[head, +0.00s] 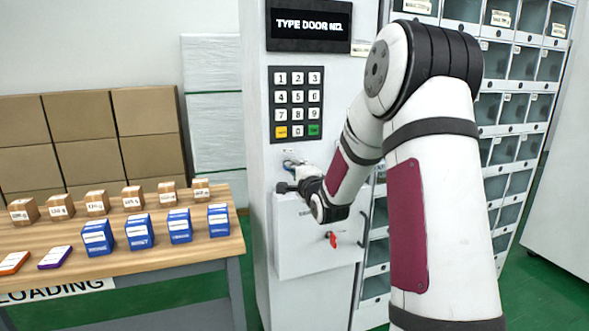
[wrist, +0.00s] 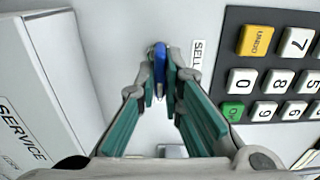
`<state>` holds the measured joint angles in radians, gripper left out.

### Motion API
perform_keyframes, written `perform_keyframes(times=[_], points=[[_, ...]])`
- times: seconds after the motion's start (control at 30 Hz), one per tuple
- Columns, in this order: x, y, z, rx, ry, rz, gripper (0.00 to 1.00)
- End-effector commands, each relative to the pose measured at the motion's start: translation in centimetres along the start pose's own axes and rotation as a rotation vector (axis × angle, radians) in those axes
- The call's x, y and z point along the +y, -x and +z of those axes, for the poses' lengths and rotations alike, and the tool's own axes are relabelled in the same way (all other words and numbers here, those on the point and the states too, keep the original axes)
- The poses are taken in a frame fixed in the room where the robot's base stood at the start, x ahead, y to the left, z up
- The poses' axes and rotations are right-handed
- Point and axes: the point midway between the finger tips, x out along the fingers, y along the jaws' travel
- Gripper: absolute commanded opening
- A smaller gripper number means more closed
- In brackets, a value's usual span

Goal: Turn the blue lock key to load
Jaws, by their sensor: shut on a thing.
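The blue lock key (wrist: 160,62) stands out from the white machine panel in the wrist view, beside a label that reads "SELL". My gripper (wrist: 161,88) is shut on it, with one fingertip on each side of the key. The fingers partly cover the key, and the lock behind it is hidden. In the head view my gripper (head: 290,186) is at the machine front, below the keypad; the key cannot be made out clearly there.
The keypad (head: 297,103) is just above my gripper, under a "TYPE DOOR NO." display (head: 308,25). A white service box (head: 300,255) with a red key (head: 332,239) juts out below. A table (head: 150,232) with several boxes stands at left; glass-door lockers (head: 520,105) are at right.

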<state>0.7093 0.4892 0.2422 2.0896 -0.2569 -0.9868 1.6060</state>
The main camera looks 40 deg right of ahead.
Motion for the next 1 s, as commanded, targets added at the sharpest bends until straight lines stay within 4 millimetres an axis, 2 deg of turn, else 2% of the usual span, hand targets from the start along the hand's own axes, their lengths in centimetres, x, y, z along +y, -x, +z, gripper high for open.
perform_keyframes(times=[0.43, 0.47, 0.5, 0.53, 0.87, 1.0], points=[[0.1, 0.0, -0.1, 0.002, -0.011, 0.001, 0.0], [0.1, 0.0, -0.1, 0.002, -0.011, 0.001, 0.15], [0.1, 0.0, -0.1, 0.002, -0.01, 0.001, 0.24], [0.1, 0.0, -0.1, 0.001, -0.01, 0.001, 0.28], [0.0, 0.2, 0.0, 0.001, -0.009, 0.0, 0.28], [0.0, 1.4, -0.1, 0.002, -0.008, 0.001, 0.28]])
